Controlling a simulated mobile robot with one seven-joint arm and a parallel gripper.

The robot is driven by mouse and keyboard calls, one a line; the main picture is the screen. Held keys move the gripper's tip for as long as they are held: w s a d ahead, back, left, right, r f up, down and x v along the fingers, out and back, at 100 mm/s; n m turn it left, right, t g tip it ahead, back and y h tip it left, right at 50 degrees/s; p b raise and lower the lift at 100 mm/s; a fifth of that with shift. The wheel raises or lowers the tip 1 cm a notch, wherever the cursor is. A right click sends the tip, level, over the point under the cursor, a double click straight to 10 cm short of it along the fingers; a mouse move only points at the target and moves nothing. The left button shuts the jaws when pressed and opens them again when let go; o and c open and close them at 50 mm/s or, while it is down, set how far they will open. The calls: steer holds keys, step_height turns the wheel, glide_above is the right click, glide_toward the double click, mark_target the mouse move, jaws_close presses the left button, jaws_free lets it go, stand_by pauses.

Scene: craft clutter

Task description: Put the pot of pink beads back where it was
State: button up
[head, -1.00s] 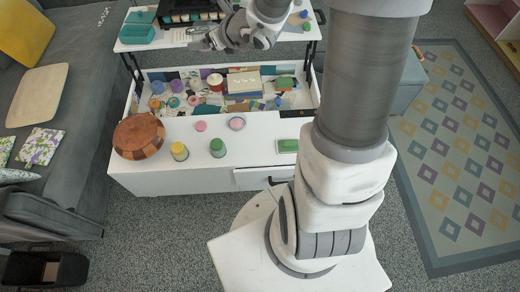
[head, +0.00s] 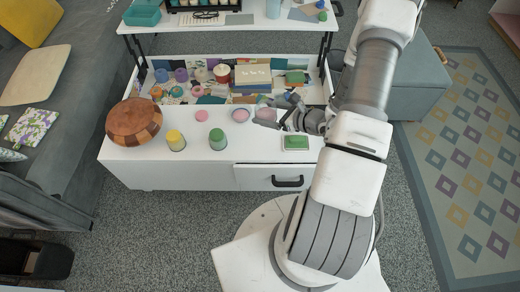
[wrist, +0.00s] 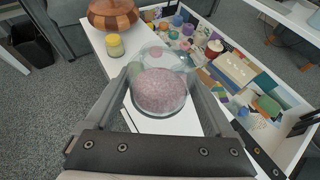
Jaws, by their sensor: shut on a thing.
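My gripper (head: 272,117) is shut on the pot of pink beads (wrist: 160,92), a clear round pot with pink contents. In the head view the pot (head: 264,116) is held at the right part of the white table top, close to the open storage well. In the wrist view it sits between the two fingers and fills the middle. I cannot tell exactly how high it is above the top. A yellow-lidded pot (head: 175,140) and a green-lidded pot (head: 217,139) stand near the front edge. A pink disc (head: 201,115) and a pinkish round rimmed piece (head: 240,115) lie behind them.
A wooden bowl (head: 134,124) stands at the left end. A green block (head: 296,142) lies at the right. The open well behind holds several pots, craft pieces and a book-like box (head: 253,76). A raised table top (head: 180,24) stands beyond.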

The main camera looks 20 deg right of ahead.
steer(key=s+f+b, duration=0.4)
steer(key=s+f, duration=0.3)
steer(key=f, duration=0.5)
steer(key=b, duration=0.4)
glide_above(261, 145)
step_height(261, 145, down, 7)
steer(key=shift+s+f, duration=0.15)
steer(key=shift+f+b, duration=0.65)
steer(key=shift+f, duration=1.35)
steer(key=shift+f, duration=0.1)
steer(key=shift+f, duration=0.15)
steer(key=o, duration=1.2)
steer(key=shift+c, duration=0.2)
